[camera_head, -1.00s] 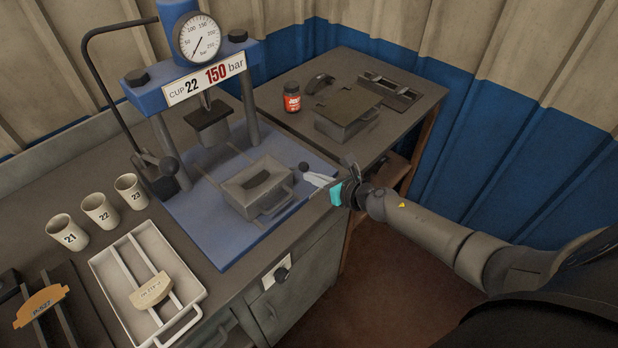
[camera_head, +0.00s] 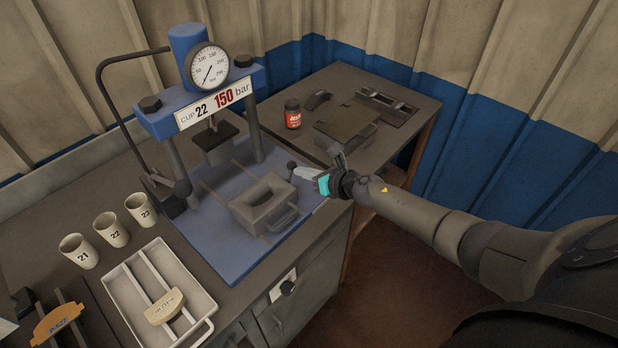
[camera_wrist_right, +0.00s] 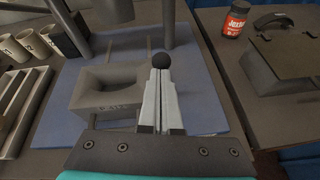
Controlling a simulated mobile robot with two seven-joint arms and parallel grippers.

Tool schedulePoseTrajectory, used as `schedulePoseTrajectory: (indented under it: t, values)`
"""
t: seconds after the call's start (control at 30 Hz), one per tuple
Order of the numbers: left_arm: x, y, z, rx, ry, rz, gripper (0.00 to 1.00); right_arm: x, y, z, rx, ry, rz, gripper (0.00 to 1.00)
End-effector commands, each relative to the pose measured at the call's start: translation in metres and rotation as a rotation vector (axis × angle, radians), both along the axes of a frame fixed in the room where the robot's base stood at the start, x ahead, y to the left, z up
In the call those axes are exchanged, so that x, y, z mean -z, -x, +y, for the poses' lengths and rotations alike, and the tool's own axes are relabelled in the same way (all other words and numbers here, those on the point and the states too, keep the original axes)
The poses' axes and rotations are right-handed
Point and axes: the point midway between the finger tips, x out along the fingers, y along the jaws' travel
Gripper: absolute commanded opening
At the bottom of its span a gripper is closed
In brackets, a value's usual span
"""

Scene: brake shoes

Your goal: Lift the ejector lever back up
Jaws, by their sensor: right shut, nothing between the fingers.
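The ejector lever shows as a dark ball knob (camera_head: 291,165) at the back right of the grey mould block (camera_head: 240,209); its rod is mostly hidden. The mould stands on the blue press base and has a curved hollow in its top. My right gripper (camera_head: 298,172) is shut and empty, its pale fingertips at the knob. In the right wrist view the knob (camera_wrist_right: 161,60) sits just beyond the closed fingertips (camera_wrist_right: 161,76); whether they touch cannot be told. The mould (camera_wrist_right: 78,97) lies left of the fingers. My left gripper is not in view.
The blue press (camera_head: 188,45) with its gauge stands behind the mould. Several cups, including cup 22 (camera_head: 112,230), and a white tray (camera_head: 205,300) stand left. A red-labelled jar (camera_head: 292,114) and a dark plate (camera_head: 347,126) are on the back table.

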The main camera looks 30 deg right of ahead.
Motion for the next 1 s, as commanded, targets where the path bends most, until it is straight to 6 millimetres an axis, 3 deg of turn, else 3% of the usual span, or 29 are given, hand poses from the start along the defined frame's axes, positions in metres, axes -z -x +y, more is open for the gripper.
schedulePoseTrajectory:
  t: [0.33, 1.0]
  values:
    - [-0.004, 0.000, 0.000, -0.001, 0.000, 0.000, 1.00, -0.008, -0.015, 0.006, 0.000, -0.002, -0.001, 0.00]
    - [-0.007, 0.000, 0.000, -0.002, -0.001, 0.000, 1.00, -0.014, -0.017, 0.006, -0.001, -0.002, -0.003, 0.00]
